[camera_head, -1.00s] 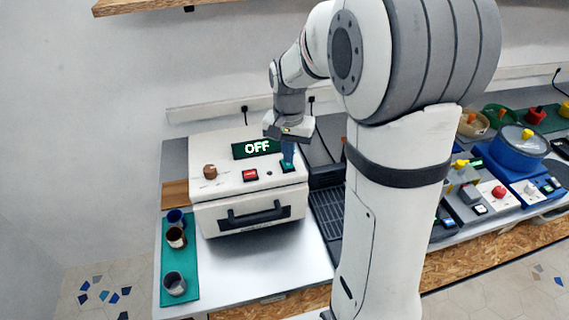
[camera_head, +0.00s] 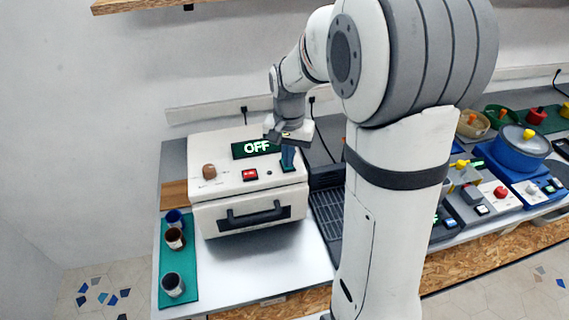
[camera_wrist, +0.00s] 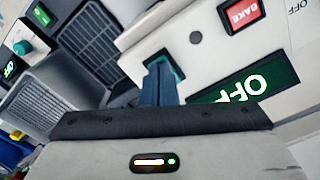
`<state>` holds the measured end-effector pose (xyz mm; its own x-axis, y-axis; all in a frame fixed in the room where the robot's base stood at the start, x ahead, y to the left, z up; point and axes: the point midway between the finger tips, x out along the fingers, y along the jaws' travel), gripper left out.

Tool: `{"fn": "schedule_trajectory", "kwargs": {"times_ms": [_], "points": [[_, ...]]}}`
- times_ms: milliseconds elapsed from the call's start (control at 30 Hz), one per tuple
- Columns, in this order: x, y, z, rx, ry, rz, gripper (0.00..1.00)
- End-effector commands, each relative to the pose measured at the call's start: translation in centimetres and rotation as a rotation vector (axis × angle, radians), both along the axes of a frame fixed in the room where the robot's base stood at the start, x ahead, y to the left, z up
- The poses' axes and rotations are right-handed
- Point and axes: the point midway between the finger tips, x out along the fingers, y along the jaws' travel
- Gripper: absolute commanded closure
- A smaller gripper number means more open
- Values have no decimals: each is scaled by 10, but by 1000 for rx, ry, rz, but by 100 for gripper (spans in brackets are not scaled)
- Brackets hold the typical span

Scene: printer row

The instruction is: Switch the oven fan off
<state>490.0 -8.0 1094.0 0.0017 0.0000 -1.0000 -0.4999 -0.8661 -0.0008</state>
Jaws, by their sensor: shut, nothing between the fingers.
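The white oven (camera_head: 222,183) stands on the left of the counter with its front handle facing me. Its green display (camera_head: 256,148) reads OFF, and the display also shows in the wrist view (camera_wrist: 245,90).
A brown knob (camera_head: 209,171) is on the oven's left. Several cups stand on a green mat (camera_head: 192,262) at the front left. A dark machine with a grille (camera_head: 328,210) is close on the oven's right. Other appliances line the counter further right.

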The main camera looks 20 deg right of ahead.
Motion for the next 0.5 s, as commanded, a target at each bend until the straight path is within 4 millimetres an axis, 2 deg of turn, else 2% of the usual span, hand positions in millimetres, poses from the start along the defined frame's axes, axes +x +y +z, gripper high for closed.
{"fn": "schedule_trajectory", "kwargs": {"times_ms": [233, 500], "points": [[0, 0, 2, 0, 2, 0, 100], [0, 0, 24, 0, 1, 0, 100]]}}
